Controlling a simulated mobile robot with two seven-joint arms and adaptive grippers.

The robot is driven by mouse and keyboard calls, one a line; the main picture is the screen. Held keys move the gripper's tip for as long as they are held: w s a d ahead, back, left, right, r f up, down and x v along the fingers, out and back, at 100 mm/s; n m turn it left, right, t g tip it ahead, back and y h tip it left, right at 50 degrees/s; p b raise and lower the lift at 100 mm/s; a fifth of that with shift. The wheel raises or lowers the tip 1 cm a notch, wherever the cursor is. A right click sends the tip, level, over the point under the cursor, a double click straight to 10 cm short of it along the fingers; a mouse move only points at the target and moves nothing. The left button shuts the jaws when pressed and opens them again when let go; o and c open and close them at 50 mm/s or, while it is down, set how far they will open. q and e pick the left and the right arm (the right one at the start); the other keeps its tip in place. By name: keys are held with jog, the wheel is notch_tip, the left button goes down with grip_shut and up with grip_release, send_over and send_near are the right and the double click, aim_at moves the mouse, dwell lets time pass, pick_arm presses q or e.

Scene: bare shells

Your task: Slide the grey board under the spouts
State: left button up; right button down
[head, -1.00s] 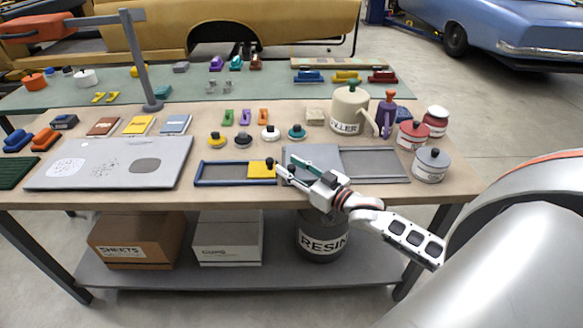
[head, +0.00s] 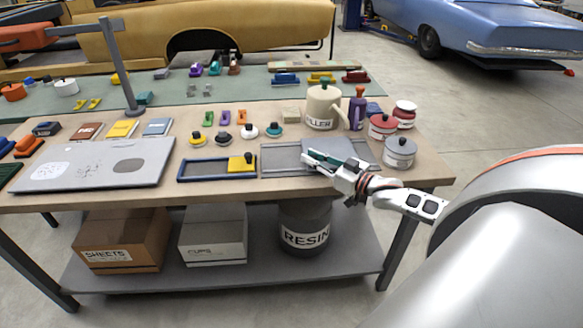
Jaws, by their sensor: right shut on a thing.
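The grey board (head: 328,147) lies in a long grey frame (head: 280,159) on the workbench. It sits near the middle to right of the frame, and bare frame shows on its left. My right gripper (head: 311,158) is shut on the board at its near side; the grip itself is partly hidden by the fingers. Behind the board stand a cream FILLER can (head: 322,107) with a spout slanting right and a purple bottle (head: 357,112). I cannot tell how far the board reaches beneath the spouts. My left gripper is not in view.
A blue frame with a yellow board (head: 242,163) lies to the left. Red tins (head: 382,127) and a grey tin (head: 399,152) stand to the right, close to the frame. Several knobs (head: 248,131) stand behind. A large grey panel (head: 95,163) lies at far left.

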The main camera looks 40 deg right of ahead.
aim_at(330, 165)
jog(key=d, duration=0.1)
jog(key=s+d, duration=0.2)
jog(key=d, duration=0.1)
jog(key=shift+s, duration=0.25)
jog(key=shift+s+d, duration=0.25)
jog(key=shift+d, duration=0.3)
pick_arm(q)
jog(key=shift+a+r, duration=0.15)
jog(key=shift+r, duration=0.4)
pick_arm(e)
jog(key=c, duration=2.1)
grip_release()
jog(key=shift+o, duration=1)
jog(key=shift+s+d, duration=0.1)
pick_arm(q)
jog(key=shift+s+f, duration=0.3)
